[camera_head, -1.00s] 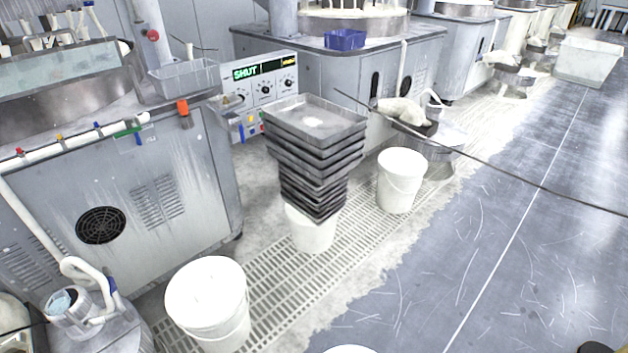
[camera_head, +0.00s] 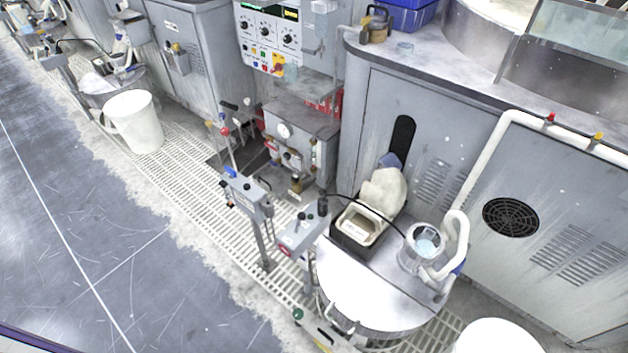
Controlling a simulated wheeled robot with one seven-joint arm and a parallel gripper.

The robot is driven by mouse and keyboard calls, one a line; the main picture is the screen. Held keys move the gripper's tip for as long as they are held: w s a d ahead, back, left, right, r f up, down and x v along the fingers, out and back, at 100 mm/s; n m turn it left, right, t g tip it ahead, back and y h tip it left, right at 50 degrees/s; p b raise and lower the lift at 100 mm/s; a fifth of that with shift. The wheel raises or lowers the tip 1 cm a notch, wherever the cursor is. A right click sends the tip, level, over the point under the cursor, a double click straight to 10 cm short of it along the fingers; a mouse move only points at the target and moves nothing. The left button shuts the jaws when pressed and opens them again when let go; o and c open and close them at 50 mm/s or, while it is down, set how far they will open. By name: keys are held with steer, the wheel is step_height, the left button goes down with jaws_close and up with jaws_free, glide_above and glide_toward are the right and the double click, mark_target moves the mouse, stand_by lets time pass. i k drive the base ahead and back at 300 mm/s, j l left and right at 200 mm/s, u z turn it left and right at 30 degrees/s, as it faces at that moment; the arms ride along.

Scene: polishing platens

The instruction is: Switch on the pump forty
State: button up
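No label reading forty can be made out, so I cannot tell which unit is the pump forty. A grey pump-like unit (camera_head: 297,140) with a round gauge, valves and red parts stands in the gap between two machine cabinets. In front of it, a post-mounted control box (camera_head: 246,190) carries a blue part on top. A second grey control box (camera_head: 301,236) with small knobs stands beside the steel drum. A control panel (camera_head: 268,38) with dials, a display and coloured buttons hangs above the pump unit; its yellow-and-red switch (camera_head: 278,66) is small. My gripper is not in view.
White buckets stand on the left (camera_head: 133,122) and at the bottom right (camera_head: 497,340). A plastic grating (camera_head: 195,185) runs along the machines. The dark floor (camera_head: 90,240) at left is clear.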

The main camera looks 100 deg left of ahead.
mark_target(301, 216)
steer(key=u, duration=2.35)
steer(key=i+j+u, duration=0.3)
steer(key=i, duration=0.2)
